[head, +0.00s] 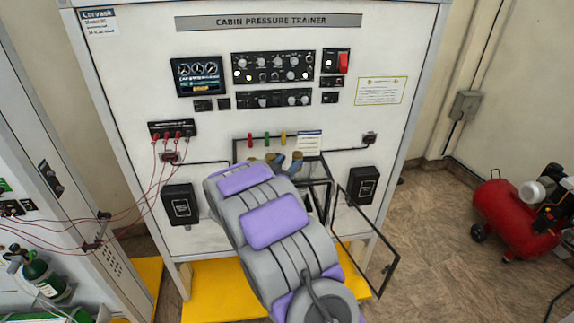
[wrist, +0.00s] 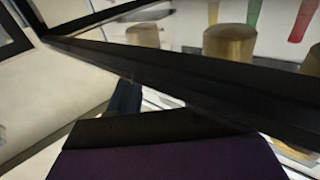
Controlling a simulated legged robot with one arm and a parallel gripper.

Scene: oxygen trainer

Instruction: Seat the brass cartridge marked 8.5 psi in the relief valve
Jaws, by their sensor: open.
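Several brass cylinders stand in the black-framed box on the trainer panel. The wrist view shows a left one (wrist: 143,36), a middle one (wrist: 230,44) and part of one at the right edge. I cannot read any marking, so I cannot tell which is the 8.5 psi cartridge. My gripper (head: 286,161) is at the box front, largely hidden behind my purple and grey arm. It is open, with no cartridge seen in it. A blue piece, apparently a finger, shows in the wrist view below a black frame bar (wrist: 190,72). I cannot make out the relief valve.
A black-framed door (head: 394,278) stands open at the right. Red leads (head: 150,205) run to the left cabinet. A red compressor (head: 505,220) stands on the floor at right.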

